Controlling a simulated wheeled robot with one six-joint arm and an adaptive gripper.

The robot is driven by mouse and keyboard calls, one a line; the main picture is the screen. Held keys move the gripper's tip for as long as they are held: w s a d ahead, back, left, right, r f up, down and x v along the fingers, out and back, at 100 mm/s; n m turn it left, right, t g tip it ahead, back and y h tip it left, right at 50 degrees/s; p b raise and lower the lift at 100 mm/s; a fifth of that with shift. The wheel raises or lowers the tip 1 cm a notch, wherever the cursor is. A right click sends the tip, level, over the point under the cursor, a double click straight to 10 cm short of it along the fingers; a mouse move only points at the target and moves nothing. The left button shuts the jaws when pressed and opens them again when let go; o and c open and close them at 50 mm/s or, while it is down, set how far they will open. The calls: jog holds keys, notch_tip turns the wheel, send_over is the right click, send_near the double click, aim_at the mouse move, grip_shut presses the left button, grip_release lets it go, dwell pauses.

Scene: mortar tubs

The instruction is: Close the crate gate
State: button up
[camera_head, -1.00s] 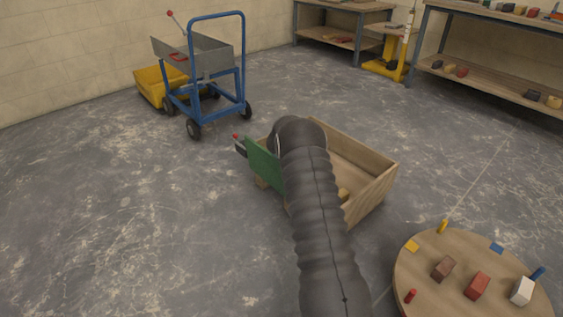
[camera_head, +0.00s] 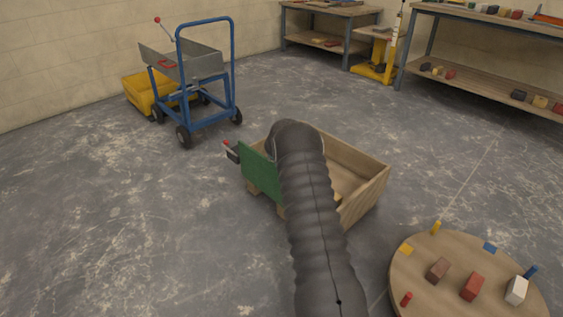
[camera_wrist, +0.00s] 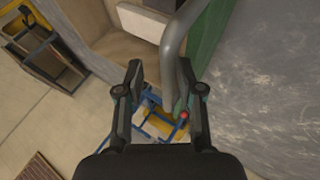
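The wooden crate (camera_head: 366,191) stands on the floor, right of centre in the head view, and its interior is partly visible. Its green gate (camera_head: 258,173) stands upright at the crate's left side. My arm covers the middle of the crate and gate, so any gap between them is hidden. My gripper (camera_wrist: 160,78) shows in the wrist view with its two fingers apart. A curved grey bar (camera_wrist: 172,65) runs beside the right finger; I cannot tell whether they touch. The green gate (camera_wrist: 209,35) lies beyond it at upper right, and crate wood (camera_wrist: 102,40) at upper left.
A blue cart (camera_head: 235,70) and yellow bin (camera_head: 140,92) stand at the back left. A round table (camera_head: 445,290) with several blocks is at the front right. Workbenches (camera_head: 460,60) line the back. Floor left of the gate is clear.

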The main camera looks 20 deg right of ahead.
jog(key=shift+a, duration=0.2)
jog(key=shift+s+r, duration=0.1)
jog(key=v, duration=1.1)
jog(key=shift+s+a+r, duration=0.15)
jog(key=shift+s+r, duration=0.05)
jog(key=shift+r, duration=0.05)
